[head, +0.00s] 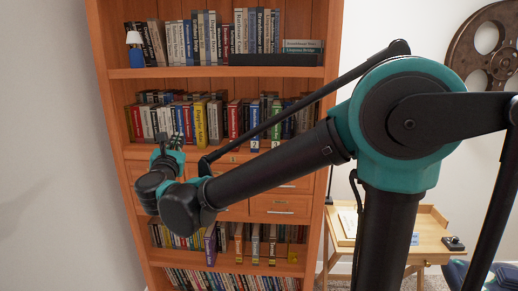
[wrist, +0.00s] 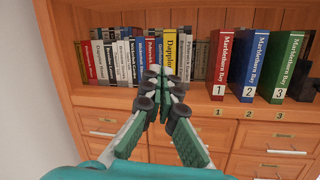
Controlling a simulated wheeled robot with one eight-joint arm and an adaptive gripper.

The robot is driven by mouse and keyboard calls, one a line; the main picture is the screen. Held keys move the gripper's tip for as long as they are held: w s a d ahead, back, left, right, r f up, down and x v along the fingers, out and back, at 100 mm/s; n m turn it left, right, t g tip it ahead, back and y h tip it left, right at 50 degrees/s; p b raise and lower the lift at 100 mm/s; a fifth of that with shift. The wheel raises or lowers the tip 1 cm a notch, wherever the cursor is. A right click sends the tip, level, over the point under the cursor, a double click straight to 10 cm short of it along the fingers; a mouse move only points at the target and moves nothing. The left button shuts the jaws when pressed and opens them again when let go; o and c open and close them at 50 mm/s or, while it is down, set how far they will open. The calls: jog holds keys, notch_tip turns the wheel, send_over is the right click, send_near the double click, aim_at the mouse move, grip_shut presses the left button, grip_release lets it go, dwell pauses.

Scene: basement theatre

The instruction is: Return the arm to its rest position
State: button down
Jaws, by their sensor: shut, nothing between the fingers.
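My arm reaches out from the right side of the head view toward the bookcase. My gripper (head: 176,141) is at its far end, in front of the left part of the drawer row and the shelf above it. In the wrist view my gripper (wrist: 153,72) is shut and empty, its two fingers meeting in front of the books. The fingertips look close to the shelf edge, but I cannot tell the exact gap.
A wooden bookcase (head: 222,72) holds several rows of books. Numbered volumes, including a red one (wrist: 222,62) and a blue one (wrist: 249,65), stand right of my gripper. A small desk (head: 428,243) stands at the right. The wall at left (head: 50,120) is bare.

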jog(key=w+d+f+n+g+y, duration=0.1)
jog(key=w+d+n+y, duration=0.2)
jog(key=n, duration=0.5)
jog(key=w+d+f+n+g+y, duration=0.15)
jog(key=d+n+y, duration=0.25)
jog(key=n, duration=0.5)
jog(key=s+d+f+n+g, duration=0.2)
jog(key=d+f+n+g, duration=0.3)
jog(key=d+f+n, duration=0.8)
jog(key=s+d+f+n+g+h, duration=0.3)
jog(key=s+d+f+g+h, duration=0.1)
jog(key=s+d+f, duration=0.5)
jog(key=s+d+f+n+g+h, duration=0.4)
jog(key=s+d+f, duration=0.5)
jog(key=d+f, duration=0.4)
jog(key=shift+s+d+n+h, duration=0.3)
jog(key=shift+s+d+h, duration=0.1)
jog(key=shift+d, duration=0.55)
